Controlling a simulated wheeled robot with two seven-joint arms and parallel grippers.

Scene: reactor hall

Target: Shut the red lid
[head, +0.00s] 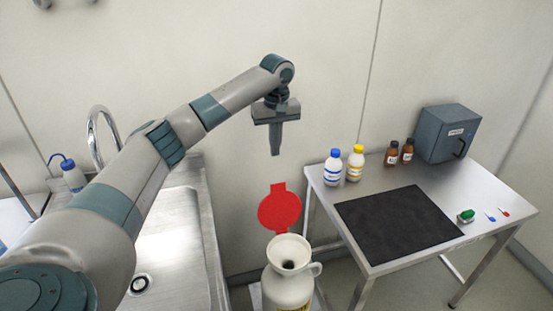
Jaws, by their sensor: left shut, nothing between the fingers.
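The red lid (279,210) stands upright, open, behind the mouth of a cream-coloured container (289,277). The lid is a round disc with a small tab at its top and seems hinged at the container's back rim. The container's funnel-like opening is uncovered, and a handle shows on its right. My left gripper (275,153) is shut and empty. It points down above the lid, apart from it, with the wall behind. My right gripper is not in view.
A metal table (456,187) on the right holds a black mat (398,224), several bottles, a grey-blue box (448,133) and small coloured items. A steel sink (177,233) with a curved tap (93,133) is on the left. The container stands between them.

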